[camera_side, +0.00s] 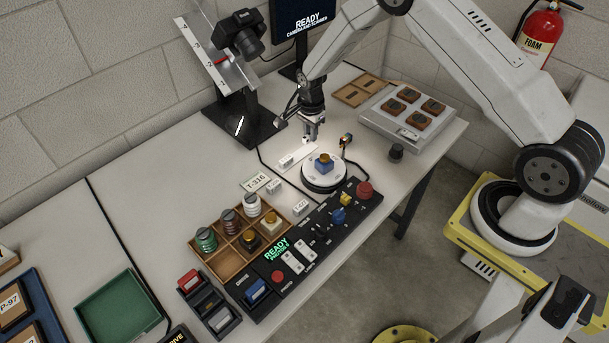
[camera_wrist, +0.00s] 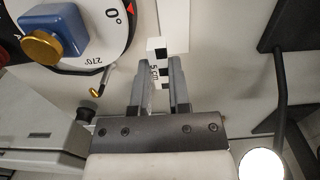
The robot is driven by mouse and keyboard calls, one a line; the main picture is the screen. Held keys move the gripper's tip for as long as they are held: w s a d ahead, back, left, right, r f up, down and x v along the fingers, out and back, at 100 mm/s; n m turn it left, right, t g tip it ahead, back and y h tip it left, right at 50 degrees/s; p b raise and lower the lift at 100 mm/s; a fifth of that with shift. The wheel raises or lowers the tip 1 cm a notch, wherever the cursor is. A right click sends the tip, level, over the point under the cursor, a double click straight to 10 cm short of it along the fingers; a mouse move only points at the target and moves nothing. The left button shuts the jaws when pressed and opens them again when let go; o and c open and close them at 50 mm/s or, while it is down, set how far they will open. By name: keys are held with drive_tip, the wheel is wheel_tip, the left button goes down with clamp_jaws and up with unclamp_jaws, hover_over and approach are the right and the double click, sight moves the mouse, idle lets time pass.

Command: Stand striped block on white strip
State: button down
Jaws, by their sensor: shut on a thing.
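The striped block (camera_wrist: 156,62) is a small black-and-white checked piece marked "5 cm". In the wrist view it stands out between the fingers of my gripper (camera_wrist: 161,66), which is shut on it. The side view shows my gripper (camera_side: 311,138) low above the bench, by the white strip (camera_side: 303,156) behind the turntable; the block is hard to make out there. The white strip (camera_wrist: 183,22) also shows in the wrist view, just beyond the block. I cannot tell whether the block touches it.
The round turntable (camera_side: 310,184) carries a blue block with a gold knob (camera_side: 324,163), close in front of my gripper. A small lamp-like probe (camera_side: 346,140) stands right of it. The camera stand (camera_side: 245,125) is at left, and a grey tray (camera_side: 408,117) at right.

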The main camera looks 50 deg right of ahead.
sight(306, 149)
drive_tip(key=shift+w+d+f, duration=0.1)
drive_tip(key=shift+w+f, duration=0.55)
drive_tip(key=shift+f, duration=0.1)
drive_tip(key=shift+w+f, duration=0.25)
drive_tip(key=shift+f, duration=1.55)
drive_tip(key=shift+f, duration=0.15)
drive_tip(key=c, duration=0.6)
unclamp_jaws()
